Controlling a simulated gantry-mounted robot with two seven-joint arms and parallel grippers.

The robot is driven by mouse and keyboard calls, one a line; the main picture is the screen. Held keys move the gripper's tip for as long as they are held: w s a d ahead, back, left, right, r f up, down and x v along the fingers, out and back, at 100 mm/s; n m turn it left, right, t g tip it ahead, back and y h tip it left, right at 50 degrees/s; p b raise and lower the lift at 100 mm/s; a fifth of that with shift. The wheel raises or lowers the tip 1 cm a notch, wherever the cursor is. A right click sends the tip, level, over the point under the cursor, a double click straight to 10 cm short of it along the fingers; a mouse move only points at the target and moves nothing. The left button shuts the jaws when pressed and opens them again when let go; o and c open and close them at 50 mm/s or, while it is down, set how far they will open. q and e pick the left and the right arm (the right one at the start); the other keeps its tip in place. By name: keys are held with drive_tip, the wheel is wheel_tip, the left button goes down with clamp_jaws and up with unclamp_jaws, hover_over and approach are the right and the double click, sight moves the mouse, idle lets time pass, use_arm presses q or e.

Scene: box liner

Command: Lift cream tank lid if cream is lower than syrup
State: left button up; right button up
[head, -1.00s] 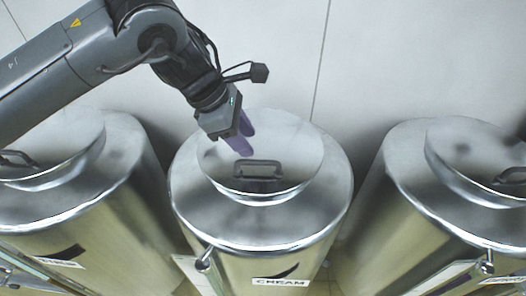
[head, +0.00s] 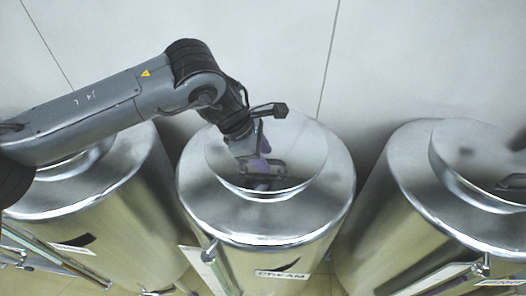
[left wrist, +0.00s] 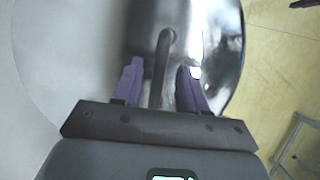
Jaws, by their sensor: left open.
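The cream tank (head: 265,222) is a steel drum in the middle of the head view, with a CREAM label (head: 283,275) on its front. Its round lid (head: 308,158) sits on top with a bar handle (head: 277,166). My left gripper (head: 263,164) is at the handle, fingers pointing down. In the left wrist view the handle (left wrist: 163,62) runs between the two purple fingers of the open gripper (left wrist: 160,76), with gaps on both sides. A gauge strip (head: 208,268) on the tank's front shows steeply; I cannot read levels. I cannot tell which tank is syrup.
A second steel tank (head: 110,210) stands on the left, partly covered by my left arm. A third tank (head: 395,225) stands on the right; its lid (head: 470,165) has a handle at the picture edge. A pale wall (head: 400,60) is behind. Narrow gaps separate the tanks.

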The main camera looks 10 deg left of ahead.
use_arm(q)
drive_tip(key=shift+d+f, duration=0.1)
drive_tip(key=shift+f, duration=0.1)
clamp_jaws()
idle(0.4)
